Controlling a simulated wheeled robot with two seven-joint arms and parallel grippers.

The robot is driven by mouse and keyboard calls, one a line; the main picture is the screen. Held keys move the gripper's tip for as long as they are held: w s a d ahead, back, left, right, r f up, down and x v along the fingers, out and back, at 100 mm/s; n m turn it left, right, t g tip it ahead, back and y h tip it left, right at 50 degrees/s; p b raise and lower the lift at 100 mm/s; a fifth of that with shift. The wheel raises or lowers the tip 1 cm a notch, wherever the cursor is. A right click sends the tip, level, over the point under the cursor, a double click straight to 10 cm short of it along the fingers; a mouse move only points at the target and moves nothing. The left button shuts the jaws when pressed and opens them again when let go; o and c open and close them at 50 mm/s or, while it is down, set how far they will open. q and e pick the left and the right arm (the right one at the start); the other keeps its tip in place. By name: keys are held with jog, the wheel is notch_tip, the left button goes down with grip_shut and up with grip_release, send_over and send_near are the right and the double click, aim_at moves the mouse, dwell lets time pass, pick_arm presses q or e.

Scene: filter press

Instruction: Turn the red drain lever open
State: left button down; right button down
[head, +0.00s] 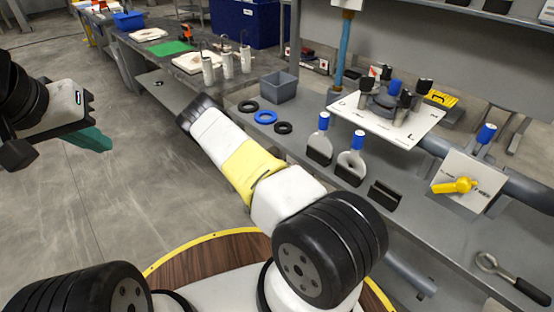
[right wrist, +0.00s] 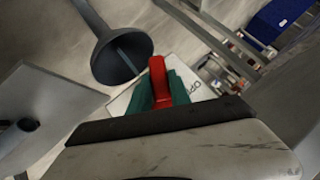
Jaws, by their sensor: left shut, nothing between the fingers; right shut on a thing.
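The red drain lever (right wrist: 158,80) shows in the right wrist view, standing upright in the picture in front of a white plate with partly visible lettering. The teal fingers of my right gripper (right wrist: 163,92) are shut on it, one on each side. The lever's lower end is hidden by the fingers and the dark gripper body. In the head view the lever and the right gripper are hidden; my right arm reaches toward the bench's front edge. My left gripper (head: 92,140) is shut and empty at the left, over open floor, away from the bench.
In the right wrist view, a dark grey funnel-like piece (right wrist: 112,62) stands beside the lever. Floor at left is clear.

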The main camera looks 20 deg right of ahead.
jog(key=shift+w+a+r+m+t, duration=0.1)
jog(key=shift+w+r+m+t, duration=0.1)
jog(key=shift+m+t, duration=0.25)
jog(key=shift+w+a+r+m+t, duration=0.15)
jog(key=shift+m+t, duration=0.1)
jog(key=shift+t, duration=0.4)
jog(key=shift+f+y, duration=0.1)
jog(key=shift+y, duration=0.2)
jog(key=c, duration=1.2)
grip_release()
jog(key=v, duration=0.7)
jog(key=shift+s, duration=0.3)
jog(key=shift+a, duration=0.15)
